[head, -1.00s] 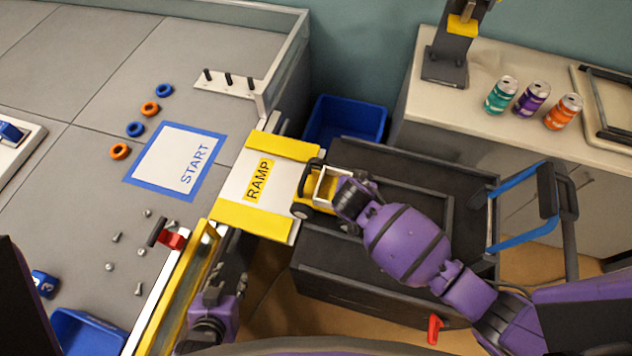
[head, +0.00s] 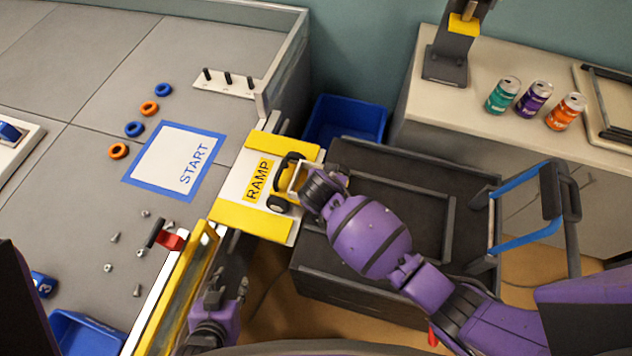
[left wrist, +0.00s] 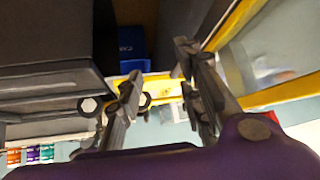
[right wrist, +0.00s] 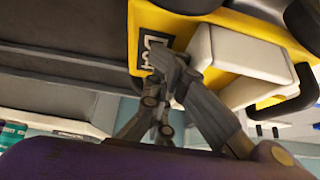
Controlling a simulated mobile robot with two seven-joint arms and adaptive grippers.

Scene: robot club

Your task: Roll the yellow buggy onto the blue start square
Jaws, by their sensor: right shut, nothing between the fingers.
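The yellow buggy (head: 285,183) stands on the white and yellow ramp (head: 236,217), over the end of the RAMP label. Its dark wheels and white frame show in the head view; my right wrist covers its rear. In the right wrist view its yellow rear (right wrist: 148,22) is close up. My right gripper (right wrist: 165,75) is shut and empty, its tips at the buggy's rear; contact is hard to tell. The blue-edged START square (head: 172,160) lies bare on the grey table, left of the ramp. My left gripper (head: 226,291) is open and empty, below the ramp and away from the buggy.
A dark cart (head: 395,195) stands right of the ramp. Blue and orange rings (head: 148,108) lie beyond the square's far left side. A pegged rack (head: 228,82) stands near the ramp's far end. Small hardware and a red clamp (head: 170,240) sit nearer me.

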